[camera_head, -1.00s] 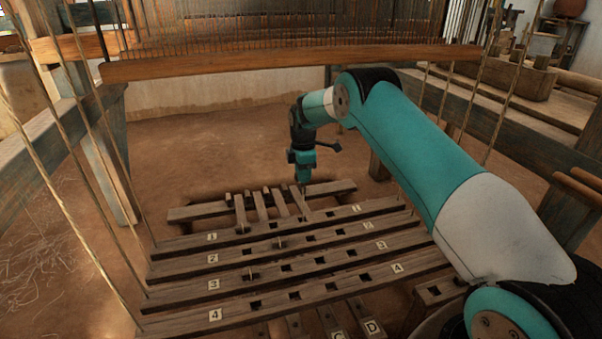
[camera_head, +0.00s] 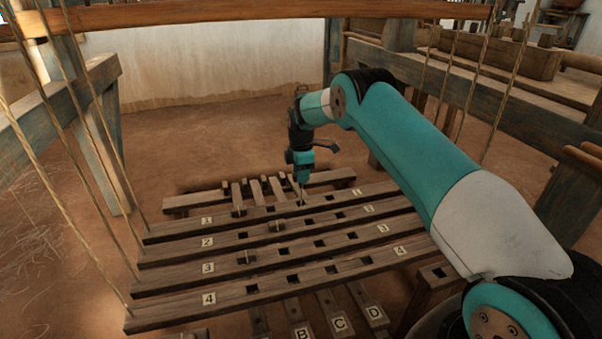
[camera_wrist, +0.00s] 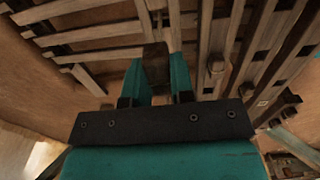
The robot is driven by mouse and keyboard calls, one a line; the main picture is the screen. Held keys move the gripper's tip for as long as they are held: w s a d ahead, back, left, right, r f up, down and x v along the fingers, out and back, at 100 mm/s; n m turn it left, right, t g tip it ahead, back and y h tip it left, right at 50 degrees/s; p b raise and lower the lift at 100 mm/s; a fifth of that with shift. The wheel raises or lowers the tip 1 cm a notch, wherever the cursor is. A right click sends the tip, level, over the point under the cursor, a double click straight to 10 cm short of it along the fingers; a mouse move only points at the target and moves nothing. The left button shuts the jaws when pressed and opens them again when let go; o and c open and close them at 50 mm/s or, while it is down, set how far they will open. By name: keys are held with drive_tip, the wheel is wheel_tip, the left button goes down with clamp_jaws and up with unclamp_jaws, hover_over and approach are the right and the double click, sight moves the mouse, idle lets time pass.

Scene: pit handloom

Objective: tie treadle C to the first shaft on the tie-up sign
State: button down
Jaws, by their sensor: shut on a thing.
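Treadle C (camera_head: 338,324) shows below bar 4, between treadle B (camera_head: 302,334) and treadle D (camera_head: 374,313). The tie-up sign is not in view.
Small pegs stand in bar 1 (camera_head: 240,211), bar 2 (camera_head: 276,226) and bar 3 (camera_head: 248,257). Ropes hang down at the left (camera_head: 95,180) and right. A loom beam (camera_head: 250,12) crosses above.

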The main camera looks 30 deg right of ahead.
sight(301, 187)
drive_tip(key=shift+f+b, duration=1.8)
drive_tip(key=shift+f, duration=0.55)
drive_tip(key=shift+f+b, duration=0.7)
drive_tip(key=shift+f, duration=1.4)
drive_tip(key=c, duration=0.9)
unclamp_jaws()
wheel_tip(301, 187, up, 18)
drive_tip(key=p, duration=0.7)
drive_tip(key=shift+f, duration=0.25)
